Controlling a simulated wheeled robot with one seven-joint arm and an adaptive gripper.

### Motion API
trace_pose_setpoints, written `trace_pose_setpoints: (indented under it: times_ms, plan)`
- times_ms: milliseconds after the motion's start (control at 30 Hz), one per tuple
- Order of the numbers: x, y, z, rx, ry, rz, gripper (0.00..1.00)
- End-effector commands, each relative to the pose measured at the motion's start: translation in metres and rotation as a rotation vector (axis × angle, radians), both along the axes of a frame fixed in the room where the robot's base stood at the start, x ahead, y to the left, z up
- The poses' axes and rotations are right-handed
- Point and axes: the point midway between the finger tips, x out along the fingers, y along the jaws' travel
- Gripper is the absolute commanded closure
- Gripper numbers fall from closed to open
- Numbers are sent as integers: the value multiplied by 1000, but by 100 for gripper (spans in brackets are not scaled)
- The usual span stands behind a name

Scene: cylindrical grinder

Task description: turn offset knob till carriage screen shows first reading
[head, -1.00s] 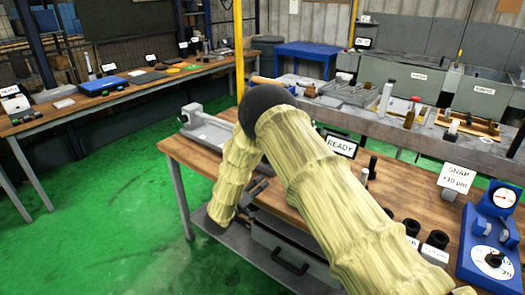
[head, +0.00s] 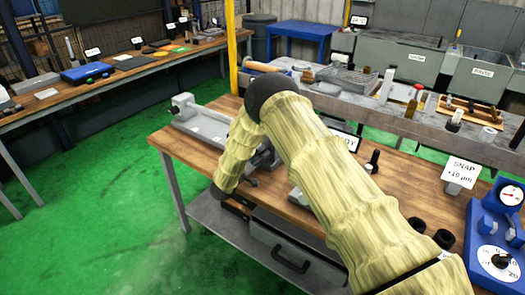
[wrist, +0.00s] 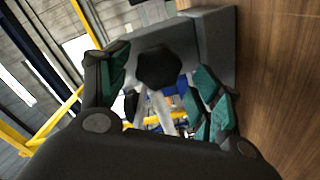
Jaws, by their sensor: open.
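In the wrist view a dark, faceted knob (wrist: 158,67) stands out from a grey housing (wrist: 212,40). My gripper (wrist: 163,62) is open, with its green-padded fingers on either side of the knob. I cannot tell whether either finger touches it. In the head view my arm hides most of the gripper and the knob. A small screen (head: 347,141) shows behind my arm on the bench, mostly covered, so its text cannot be read now.
The wooden bench (head: 405,178) carries a grey machine part (head: 205,125) at left. A SNAP +10 µm sign (head: 461,173), black cylinders (head: 443,239) and a blue dial gauge (head: 480,225) stand at right. A grey drawer (head: 300,240) hangs below. Green floor (head: 90,220) is clear at left.

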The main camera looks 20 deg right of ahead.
Motion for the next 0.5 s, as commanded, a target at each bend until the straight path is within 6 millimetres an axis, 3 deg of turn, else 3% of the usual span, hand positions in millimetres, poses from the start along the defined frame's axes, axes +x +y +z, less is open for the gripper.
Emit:
trace_pose_setpoints:
  times_ms: [200,500]
  plan:
    - [15,-20,1,1,0,-1,35]
    - [21,-26,0,0,-1,1,35]
